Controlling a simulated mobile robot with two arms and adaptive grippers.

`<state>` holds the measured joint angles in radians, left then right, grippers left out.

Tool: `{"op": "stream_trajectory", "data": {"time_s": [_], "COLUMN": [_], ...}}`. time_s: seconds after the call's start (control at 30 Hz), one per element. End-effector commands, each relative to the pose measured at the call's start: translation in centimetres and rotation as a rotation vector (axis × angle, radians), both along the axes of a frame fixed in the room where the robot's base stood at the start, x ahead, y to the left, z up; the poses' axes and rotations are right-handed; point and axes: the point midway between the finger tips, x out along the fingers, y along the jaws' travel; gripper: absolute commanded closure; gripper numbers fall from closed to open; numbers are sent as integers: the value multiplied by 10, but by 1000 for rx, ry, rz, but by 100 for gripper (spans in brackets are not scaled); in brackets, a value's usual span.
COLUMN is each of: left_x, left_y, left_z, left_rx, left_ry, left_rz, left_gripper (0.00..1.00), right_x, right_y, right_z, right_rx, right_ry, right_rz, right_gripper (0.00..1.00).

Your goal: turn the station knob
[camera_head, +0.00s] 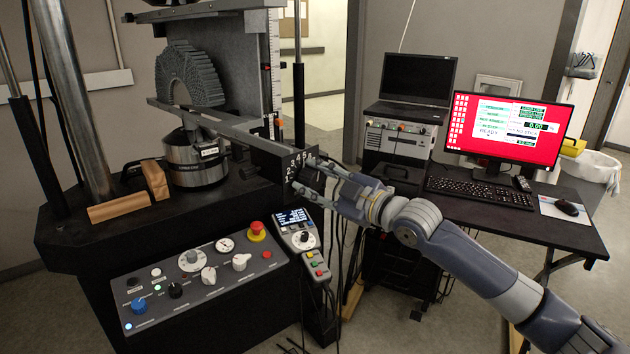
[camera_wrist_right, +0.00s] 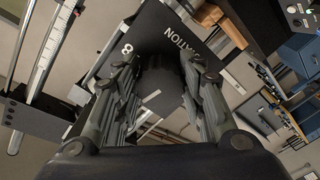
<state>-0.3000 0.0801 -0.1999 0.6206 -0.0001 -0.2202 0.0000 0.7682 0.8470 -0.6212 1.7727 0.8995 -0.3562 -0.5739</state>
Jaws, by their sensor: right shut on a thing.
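The black station plate (camera_head: 290,176) with white numbers is at the front right of the test machine in the head view. In the right wrist view the plate (camera_wrist_right: 152,32) shows part of the word STATION and an 8. The dark station knob (camera_wrist_right: 160,75) sits between my right fingers there. My right gripper (camera_head: 318,172) reaches the plate from the right in the head view. In the right wrist view the gripper (camera_wrist_right: 160,90) is shut on the knob. The fingers hide much of the knob, and its pointer setting cannot be read. My left gripper is not in view.
A control panel (camera_head: 200,315) with knobs and a red emergency stop (camera_head: 257,231) is below left. A handheld controller (camera_head: 302,240) hangs under the plate. A grey lattice arch (camera_head: 187,75) stands in the machine. A desk (camera_head: 560,232) with a monitor (camera_head: 508,130) is to the right.

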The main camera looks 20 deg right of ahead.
Motion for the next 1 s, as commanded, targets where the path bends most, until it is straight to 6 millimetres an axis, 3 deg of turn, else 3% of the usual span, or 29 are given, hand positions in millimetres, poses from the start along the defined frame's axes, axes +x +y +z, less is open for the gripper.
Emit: {"op": "stream_trajectory", "data": {"time_s": [0.03, 0.07, 0.13, 0.17, 0.57, 1.0], "left_x": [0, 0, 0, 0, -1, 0], "left_y": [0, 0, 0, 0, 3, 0], "left_z": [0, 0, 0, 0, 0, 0], "left_rx": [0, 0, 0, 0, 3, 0], "left_ry": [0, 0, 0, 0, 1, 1], "left_rz": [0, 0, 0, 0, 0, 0], "left_gripper": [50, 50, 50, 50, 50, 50], "right_x": [0, 0, 0, 0, -4, -69], "right_y": [0, 0, 0, 0, -2, -42], "right_z": [0, 0, 0, 0, 0, -3], "right_rx": [0, 0, 1, 1, 1, -4], "right_ry": [0, 0, 0, 0, 0, 5], "right_rz": [0, 0, 0, 0, 0, -3], "right_gripper": [87, 61, 45, 42, 42, 42]}}
